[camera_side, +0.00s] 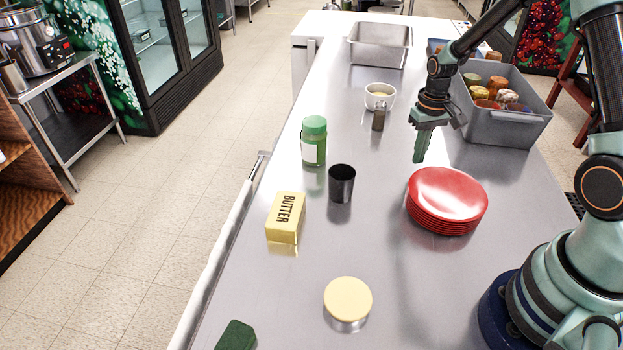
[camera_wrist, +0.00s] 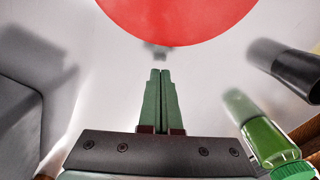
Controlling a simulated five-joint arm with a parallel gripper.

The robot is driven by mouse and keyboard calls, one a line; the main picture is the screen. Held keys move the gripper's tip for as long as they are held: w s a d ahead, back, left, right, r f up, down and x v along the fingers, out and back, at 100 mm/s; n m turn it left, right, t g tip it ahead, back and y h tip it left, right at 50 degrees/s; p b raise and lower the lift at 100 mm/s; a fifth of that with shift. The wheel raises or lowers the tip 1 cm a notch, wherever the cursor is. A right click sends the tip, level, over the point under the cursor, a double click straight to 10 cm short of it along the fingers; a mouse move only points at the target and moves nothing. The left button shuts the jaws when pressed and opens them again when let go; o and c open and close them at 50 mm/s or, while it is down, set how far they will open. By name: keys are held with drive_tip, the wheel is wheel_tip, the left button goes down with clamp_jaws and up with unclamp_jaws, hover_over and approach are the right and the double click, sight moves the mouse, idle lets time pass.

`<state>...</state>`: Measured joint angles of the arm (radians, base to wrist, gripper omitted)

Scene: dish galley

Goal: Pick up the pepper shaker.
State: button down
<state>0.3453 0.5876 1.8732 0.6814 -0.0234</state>
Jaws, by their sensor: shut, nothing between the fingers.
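A small grey-brown shaker (camera_side: 378,118), which looks like the pepper shaker, stands upright on the steel counter in the side view, just in front of a white cup (camera_side: 380,96). It does not show in the wrist view. My gripper (camera_side: 419,158) points down above the counter, to the right of the shaker and nearer the camera, behind the red plates. Its green fingers (camera_wrist: 160,72) are shut together with nothing between them, and apart from the shaker.
A stack of red plates (camera_side: 447,196) is close to my gripper. A grey bin (camera_side: 504,124) with several jars stands at the right. A green-lidded jar (camera_side: 314,143), black cup (camera_side: 341,184), butter box (camera_side: 285,216) and yellow-lidded tin (camera_side: 348,300) stand left and front.

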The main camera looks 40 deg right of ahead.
wheel_tip(320, 180, up, 10)
drive_tip(key=shift+w+d+f, duration=0.15)
drive_tip(key=shift+w+f, duration=0.1)
drive_tip(key=shift+w, duration=0.15)
drive_tip(key=shift+c, duration=1.7)
unclamp_jaws()
drive_tip(key=shift+r, duration=0.3)
drive_tip(key=n+t+h, duration=0.2)
drive_tip(key=n+t, duration=0.1)
drive_tip(key=t, duration=0.2)
approach(376, 109)
drive_tip(key=d, duration=0.2)
drive_tip(key=x, duration=0.4)
drive_tip(key=w+x, duration=0.1)
drive_tip(key=x, duration=0.1)
drive_tip(key=shift+a+r, duration=0.2)
drive_tip(key=shift+a, duration=0.05)
drive_tip(key=shift+x, duration=3)
